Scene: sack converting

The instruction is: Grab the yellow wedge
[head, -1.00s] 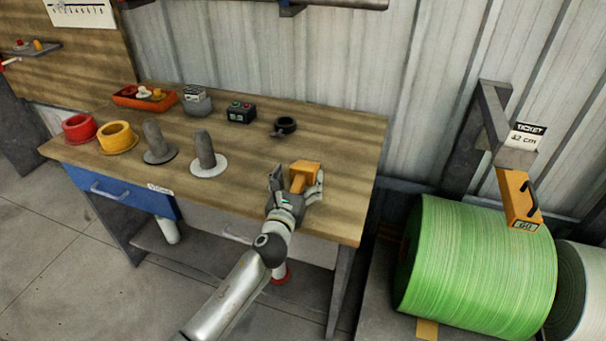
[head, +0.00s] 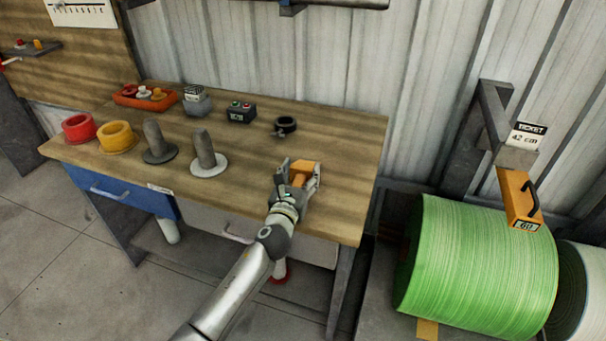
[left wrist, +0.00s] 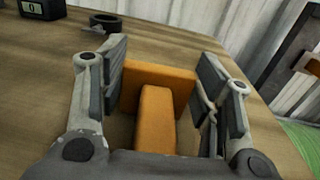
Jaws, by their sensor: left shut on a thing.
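The yellow wedge (head: 301,169) is an orange-yellow block at the right part of the workbench. In the left wrist view the wedge (left wrist: 158,92) shows a wide block across the back and a narrower bar toward me. My left gripper (head: 298,172) is shut on it, one finger on each side of the wide block. The fingers also show in the left wrist view (left wrist: 160,78). The wedge's underside is hidden, so I cannot tell whether it touches the bench. My right gripper is not in view.
The bench's right end is bare.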

